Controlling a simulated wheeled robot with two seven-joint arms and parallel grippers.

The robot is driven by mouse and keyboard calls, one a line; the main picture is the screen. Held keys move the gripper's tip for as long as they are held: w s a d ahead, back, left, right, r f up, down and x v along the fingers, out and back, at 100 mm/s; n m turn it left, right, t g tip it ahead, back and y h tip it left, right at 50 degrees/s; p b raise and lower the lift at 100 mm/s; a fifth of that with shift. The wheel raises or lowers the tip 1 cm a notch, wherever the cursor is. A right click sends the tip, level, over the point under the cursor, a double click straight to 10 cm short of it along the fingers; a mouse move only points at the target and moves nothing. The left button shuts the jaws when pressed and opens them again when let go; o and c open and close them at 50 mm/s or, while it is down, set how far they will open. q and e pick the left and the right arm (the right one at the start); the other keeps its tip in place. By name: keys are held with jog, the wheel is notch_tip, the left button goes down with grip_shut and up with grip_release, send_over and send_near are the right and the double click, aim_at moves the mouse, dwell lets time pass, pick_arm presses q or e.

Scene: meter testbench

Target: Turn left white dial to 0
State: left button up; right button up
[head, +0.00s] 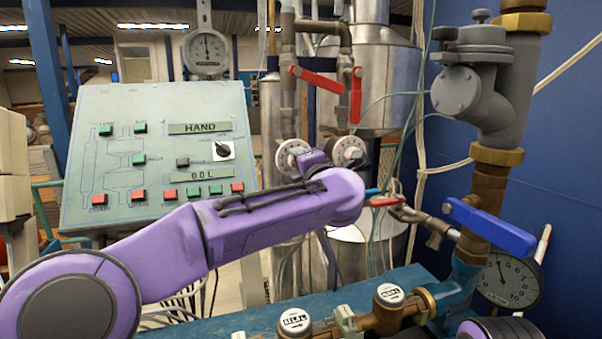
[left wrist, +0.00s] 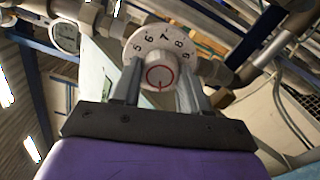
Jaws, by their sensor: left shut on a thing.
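The left white dial (head: 289,157) is mounted on the pipework right of the control panel. It is partly covered by my left gripper (head: 304,165) in the head view. In the left wrist view the dial (left wrist: 160,40) shows the numbers 5 to 9 along its upper rim, with 7 near the top. My left gripper (left wrist: 157,88) is shut on its central knob (left wrist: 159,74), one finger on each side. The knob has a red ring and a red mark pointing down. The lower part of the dial is hidden. My right gripper is not in view.
A second white dial (head: 348,151) sits just right. Red valve levers (head: 318,80) hang above. The sloped panel (head: 90,180) stands left, with a round gauge (head: 207,52) above it. A red-handled valve (head: 385,201) and blue lever (head: 490,226) are to the right.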

pick_arm(q)
jog(key=shift+f+n+b, duration=0.1)
jog(key=shift+n+b, duration=0.9)
jog(key=shift+n, duration=0.9)
jog(key=o, duration=1.1)
jog(key=shift+c, duration=0.2)
jog(key=b+v, duration=0.3)
jog(key=v, duration=0.7)
jog(key=shift+s+b, duration=0.3)
jog(key=shift+b, duration=0.1)
jog(key=shift+d, duration=0.1)
